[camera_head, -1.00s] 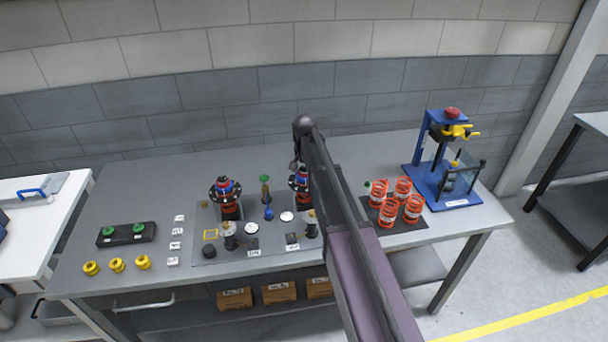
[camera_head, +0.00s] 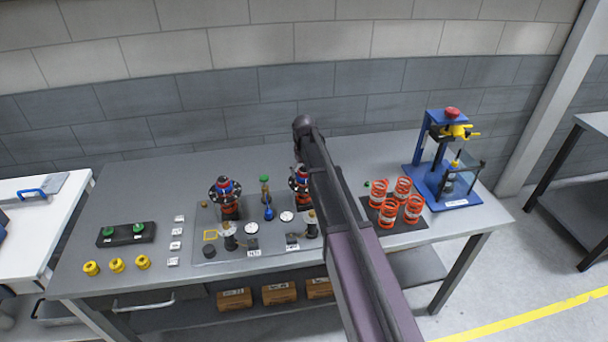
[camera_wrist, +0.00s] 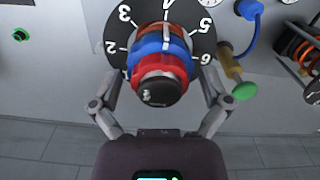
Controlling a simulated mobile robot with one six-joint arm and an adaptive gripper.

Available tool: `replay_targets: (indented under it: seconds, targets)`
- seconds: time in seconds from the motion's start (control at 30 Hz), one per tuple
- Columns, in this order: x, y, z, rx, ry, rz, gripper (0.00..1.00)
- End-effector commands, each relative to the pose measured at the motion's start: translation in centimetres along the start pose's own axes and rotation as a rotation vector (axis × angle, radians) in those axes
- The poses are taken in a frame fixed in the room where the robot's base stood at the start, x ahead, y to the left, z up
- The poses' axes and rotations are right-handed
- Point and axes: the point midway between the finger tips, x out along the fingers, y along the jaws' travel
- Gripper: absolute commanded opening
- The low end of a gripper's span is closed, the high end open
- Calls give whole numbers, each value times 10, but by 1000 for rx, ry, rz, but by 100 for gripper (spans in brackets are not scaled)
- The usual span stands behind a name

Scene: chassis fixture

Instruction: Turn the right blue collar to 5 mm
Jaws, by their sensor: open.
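The right blue collar (camera_wrist: 165,42) is in the upper middle of the wrist view, on a dark dial plate with white numbers (camera_wrist: 112,46). A white line on the collar points toward the 4. A red ring (camera_wrist: 160,68) and a black end cap (camera_wrist: 160,90) are nearer the camera. My gripper (camera_wrist: 161,84) is open, with one finger on each side of the red ring and cap. Whether the fingers touch is unclear. In the head view the right unit (camera_head: 298,183) is partly hidden by my arm, and the gripper is hidden. A similar left unit (camera_head: 226,190) stands apart.
A blue cable (camera_wrist: 252,38) and a green-ended plunger (camera_wrist: 243,90) are close right of the collar in the wrist view. Orange springs (camera_head: 386,214) and a blue press (camera_head: 440,165) stand right on the table (camera_head: 130,190). Yellow knobs (camera_head: 117,265) lie left.

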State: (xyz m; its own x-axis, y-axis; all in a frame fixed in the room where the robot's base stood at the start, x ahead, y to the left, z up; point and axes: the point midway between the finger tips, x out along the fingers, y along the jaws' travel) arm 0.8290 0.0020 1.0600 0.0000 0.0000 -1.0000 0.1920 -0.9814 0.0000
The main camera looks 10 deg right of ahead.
Motion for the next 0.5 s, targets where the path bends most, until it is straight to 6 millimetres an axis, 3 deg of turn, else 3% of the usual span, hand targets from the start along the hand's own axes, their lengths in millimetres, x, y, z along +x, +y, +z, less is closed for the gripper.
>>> replay_targets:
  seconds: [0.5]
  targets:
    - [0, 0, 0, -87, 0, 0, 97]
